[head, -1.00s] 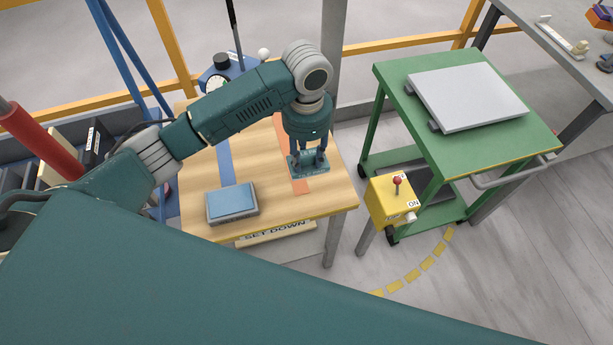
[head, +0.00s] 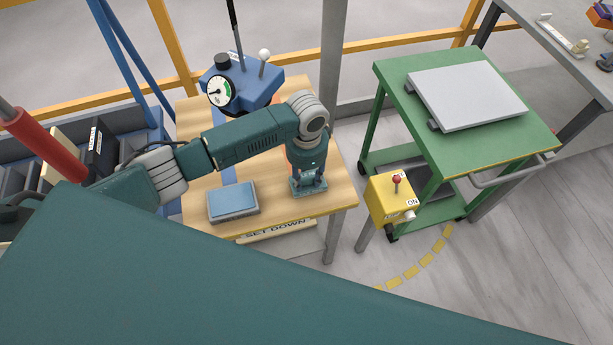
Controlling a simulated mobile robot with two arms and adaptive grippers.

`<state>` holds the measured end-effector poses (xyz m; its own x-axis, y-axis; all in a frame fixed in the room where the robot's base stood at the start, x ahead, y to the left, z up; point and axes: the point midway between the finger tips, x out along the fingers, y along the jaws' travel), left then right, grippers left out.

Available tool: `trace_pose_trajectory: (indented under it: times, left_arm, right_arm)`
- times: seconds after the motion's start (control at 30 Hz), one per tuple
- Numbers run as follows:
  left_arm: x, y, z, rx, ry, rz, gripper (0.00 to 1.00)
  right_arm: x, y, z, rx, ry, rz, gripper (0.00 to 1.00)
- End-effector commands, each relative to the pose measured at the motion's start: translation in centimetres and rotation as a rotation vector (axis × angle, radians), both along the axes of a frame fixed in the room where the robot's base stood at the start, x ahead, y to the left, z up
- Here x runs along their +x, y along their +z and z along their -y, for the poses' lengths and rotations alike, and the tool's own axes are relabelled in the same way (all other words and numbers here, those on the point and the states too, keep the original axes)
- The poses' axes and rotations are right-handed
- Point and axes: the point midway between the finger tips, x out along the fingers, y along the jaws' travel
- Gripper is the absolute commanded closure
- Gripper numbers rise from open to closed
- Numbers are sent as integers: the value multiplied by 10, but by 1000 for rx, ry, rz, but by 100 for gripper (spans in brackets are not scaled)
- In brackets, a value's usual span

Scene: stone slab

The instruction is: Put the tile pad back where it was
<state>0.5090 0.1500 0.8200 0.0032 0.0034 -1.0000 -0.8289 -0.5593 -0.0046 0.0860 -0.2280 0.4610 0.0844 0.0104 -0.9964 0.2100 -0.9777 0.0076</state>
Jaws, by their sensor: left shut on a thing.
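My left gripper (head: 309,182) points down over the front right of the wooden table (head: 335,188). It is shut on a small teal piece, which I take to be the tile pad (head: 309,191). The piece is low over the table by the orange stripe, mostly covered by the fingers. I cannot tell whether it touches the wood. A grey block with a blue top (head: 233,200) lies to the left, apart from the gripper. My right gripper is not in view.
A blue device with a gauge (head: 222,92) stands at the table's back. A yellow switch box (head: 390,201) stands close to the table's right. A green cart (head: 395,75) carries a grey slab (head: 467,95). A "SET DOWN" sign (head: 276,231) is on the front edge.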

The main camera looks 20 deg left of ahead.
Motion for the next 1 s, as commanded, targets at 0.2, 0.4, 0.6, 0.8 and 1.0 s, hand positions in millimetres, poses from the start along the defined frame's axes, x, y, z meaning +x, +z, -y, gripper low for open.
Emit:
trace_pose_trajectory:
  times: [0.2, 0.4, 0.6, 0.8, 1.0]
  left_arm:
    - [0, -3, 0, 0, 0, 0, 48]
    - [0, -2, 0, 0, 0, 0, 47]
    - [1, 5, 0, 0, 0, 1, 47]
    - [2, 39, 0, -2, -1, 5, 47]
    - [1, 83, 1, -2, 0, 4, 47]
  right_arm:
    - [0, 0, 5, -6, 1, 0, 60]
    - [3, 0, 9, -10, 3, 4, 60]
    - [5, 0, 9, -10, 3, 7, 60]
    - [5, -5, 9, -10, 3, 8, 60]
    - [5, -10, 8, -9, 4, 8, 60]
